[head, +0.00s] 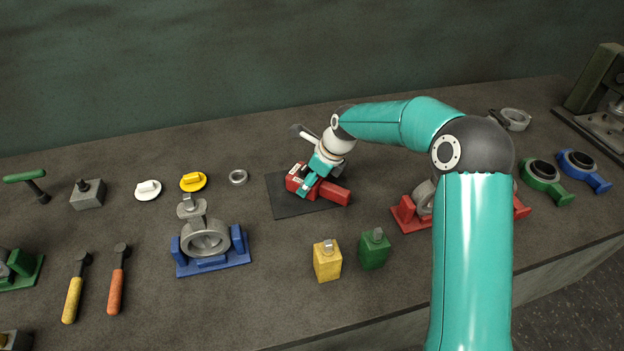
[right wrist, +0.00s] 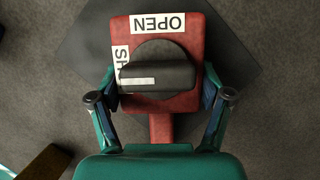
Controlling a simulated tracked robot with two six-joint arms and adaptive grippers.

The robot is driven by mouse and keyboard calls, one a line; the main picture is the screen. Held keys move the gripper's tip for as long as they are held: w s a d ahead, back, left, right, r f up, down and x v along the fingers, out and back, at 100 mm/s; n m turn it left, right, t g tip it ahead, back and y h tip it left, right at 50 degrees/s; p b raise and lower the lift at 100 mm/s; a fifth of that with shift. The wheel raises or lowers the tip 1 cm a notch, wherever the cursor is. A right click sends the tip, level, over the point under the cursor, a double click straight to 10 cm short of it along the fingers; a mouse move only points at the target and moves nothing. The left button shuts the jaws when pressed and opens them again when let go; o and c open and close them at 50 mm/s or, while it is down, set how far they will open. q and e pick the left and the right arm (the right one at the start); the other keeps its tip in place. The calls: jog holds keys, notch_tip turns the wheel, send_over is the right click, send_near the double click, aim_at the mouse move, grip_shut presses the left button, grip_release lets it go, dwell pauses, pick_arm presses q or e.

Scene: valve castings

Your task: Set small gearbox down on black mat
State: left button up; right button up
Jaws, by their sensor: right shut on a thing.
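The small gearbox is a red body (head: 335,194) with a black knob; in the right wrist view the red body (right wrist: 185,48) carries white labels, one reading OPEN and one partly hidden. My right gripper (head: 309,183) reaches down from the right and is shut on it. Its two fingers stand either side of the red body in the right wrist view (right wrist: 160,98). The black mat (head: 288,208) lies beneath the gearbox and shows around it in the right wrist view (right wrist: 92,38). I cannot tell whether the gearbox touches the mat. My left gripper is out of view.
A grey valve in a blue cradle (head: 212,262) stands left of the mat. A yellow block (head: 327,262) and a green block (head: 374,251) stand in front. A grey ring (head: 238,177) lies nearby. A red cradle (head: 408,216) is partly hidden behind my right arm.

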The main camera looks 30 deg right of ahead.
jog(key=o, duration=1.7)
jog(key=shift+o, duration=0.3)
jog(key=shift+f, duration=0.1)
jog(key=v, duration=1.2)
jog(key=shift+w, duration=0.1)
